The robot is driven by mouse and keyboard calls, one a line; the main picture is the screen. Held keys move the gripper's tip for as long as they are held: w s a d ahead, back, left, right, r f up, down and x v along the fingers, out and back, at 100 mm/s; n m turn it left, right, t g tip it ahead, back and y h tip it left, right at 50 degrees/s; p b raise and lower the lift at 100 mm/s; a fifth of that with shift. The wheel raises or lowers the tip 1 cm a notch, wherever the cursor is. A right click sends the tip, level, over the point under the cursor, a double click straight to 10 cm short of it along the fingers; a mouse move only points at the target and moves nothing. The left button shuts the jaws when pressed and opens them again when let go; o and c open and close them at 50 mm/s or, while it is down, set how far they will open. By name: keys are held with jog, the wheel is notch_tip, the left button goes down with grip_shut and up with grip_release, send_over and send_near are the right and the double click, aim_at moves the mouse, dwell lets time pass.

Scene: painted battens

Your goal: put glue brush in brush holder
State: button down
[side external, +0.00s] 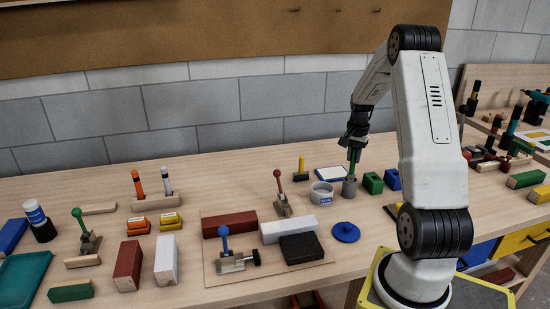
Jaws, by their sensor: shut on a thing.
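The glue brush has a green handle (353,162) and stands about upright under my gripper (355,146). My gripper is shut on the upper part of it. The brush holder (349,188) is a small grey cup on the bench directly below. The brush's lower end meets the cup's mouth in this view. The bristles are hidden, and I cannot tell how deep they are in the cup.
A blue lid (346,232) lies in front. A white batten (288,229) and dark block (302,248) lie front left.

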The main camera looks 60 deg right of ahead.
aim_at(351, 174)
jog(key=shift+f, duration=1.5)
jog(key=c, duration=0.5)
grip_release()
jog(key=shift+f, duration=0.1)
jog(key=shift+c, duration=0.2)
notch_tip(351, 174, up, 12)
jog(key=shift+r, duration=0.15)
